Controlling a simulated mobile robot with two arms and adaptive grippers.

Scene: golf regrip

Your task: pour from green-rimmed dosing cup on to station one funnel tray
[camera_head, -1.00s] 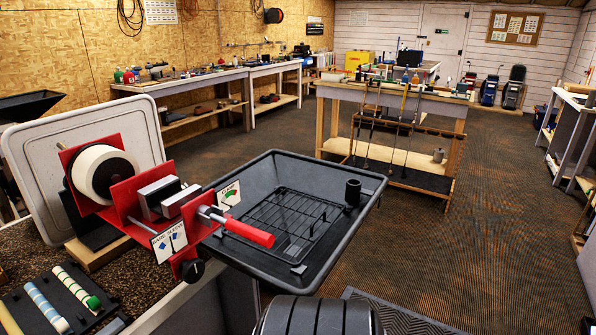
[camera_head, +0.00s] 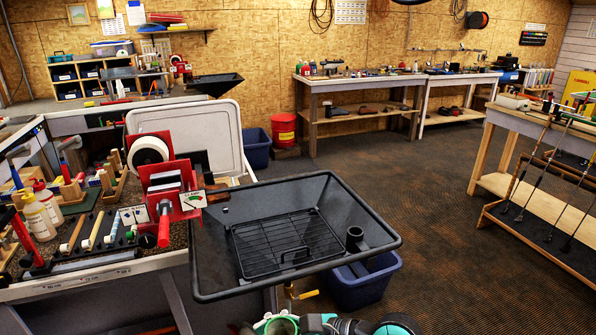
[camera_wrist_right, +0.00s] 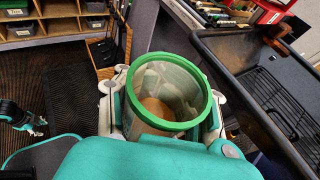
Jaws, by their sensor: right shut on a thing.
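The green-rimmed dosing cup (camera_wrist_right: 170,92) is clear-walled and gripped in the right wrist view, with something tan showing at its bottom. My right gripper (camera_wrist_right: 165,105) is shut on it, one finger on each side. In the head view only the cup's green rim (camera_head: 282,325) shows at the bottom edge, in front of the tray. The station one funnel tray (camera_head: 222,278) is a wide black basin with a wire rack inside; it also shows in the right wrist view (camera_wrist_right: 235,85), right of the cup. My left gripper (camera_wrist_right: 30,120) seems to show small at the left; its jaws are unclear.
A red clamp vise (camera_head: 172,195) stands left of the tray, its red handle near the tray rim. A blue bin (camera_head: 365,285) stands on the floor below the tray. A cluttered workbench (camera_head: 85,275) fills the left.

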